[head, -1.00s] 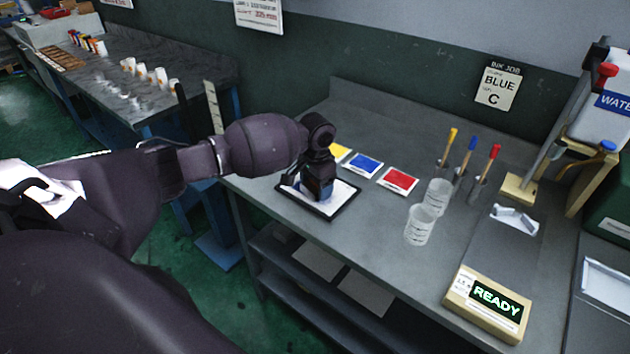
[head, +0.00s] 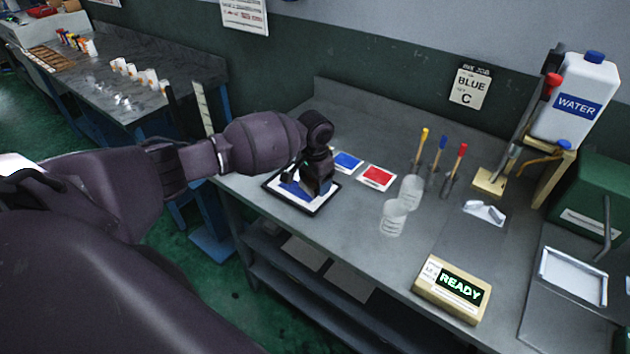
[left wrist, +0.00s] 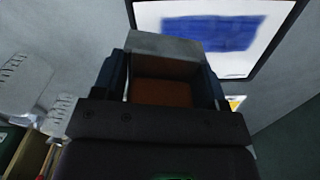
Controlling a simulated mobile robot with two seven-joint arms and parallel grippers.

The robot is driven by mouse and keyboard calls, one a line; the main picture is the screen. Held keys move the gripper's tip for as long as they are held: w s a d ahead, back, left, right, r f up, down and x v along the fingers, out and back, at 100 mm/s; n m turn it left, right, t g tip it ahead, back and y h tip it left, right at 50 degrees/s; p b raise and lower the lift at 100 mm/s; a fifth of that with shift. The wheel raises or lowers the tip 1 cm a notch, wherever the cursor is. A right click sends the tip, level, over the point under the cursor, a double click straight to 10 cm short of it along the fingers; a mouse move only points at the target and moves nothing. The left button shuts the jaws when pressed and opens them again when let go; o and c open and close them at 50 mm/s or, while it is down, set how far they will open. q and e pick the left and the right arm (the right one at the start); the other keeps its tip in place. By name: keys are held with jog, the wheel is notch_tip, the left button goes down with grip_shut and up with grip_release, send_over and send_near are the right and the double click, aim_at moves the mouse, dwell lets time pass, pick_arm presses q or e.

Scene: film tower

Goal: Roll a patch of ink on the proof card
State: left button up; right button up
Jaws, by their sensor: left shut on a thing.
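The proof card (head: 322,201) is white and lies in a black frame at the bench's front left edge. A blue ink patch (head: 290,188) covers part of it; in the left wrist view the patch (left wrist: 212,33) is a broad, rough-edged blue rectangle with white around it. My left gripper (head: 318,184) is over the card's right part, pointing down. It is shut on a blocky grey and brown tool (left wrist: 160,92), apparently the roller. Whether the tool touches the card is hard to tell. My right gripper is not in view.
Blue (head: 347,162) and red (head: 377,177) swatch cards lie just behind the proof card. Two clear cups (head: 394,217), several colored-tip droppers (head: 440,160) and a READY box (head: 452,289) stand to the right. A WATER jug (head: 577,105) is at the far right.

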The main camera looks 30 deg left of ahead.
pick_arm(q)
notch_tip(320, 180, up, 2)
jog(key=shift+d+r+p, duration=0.1)
jog(key=shift+p, duration=0.75)
jog(key=shift+w+r+p, duration=0.1)
jog(key=shift+r+p, duration=0.3)
jog(key=shift+r, duration=0.75)
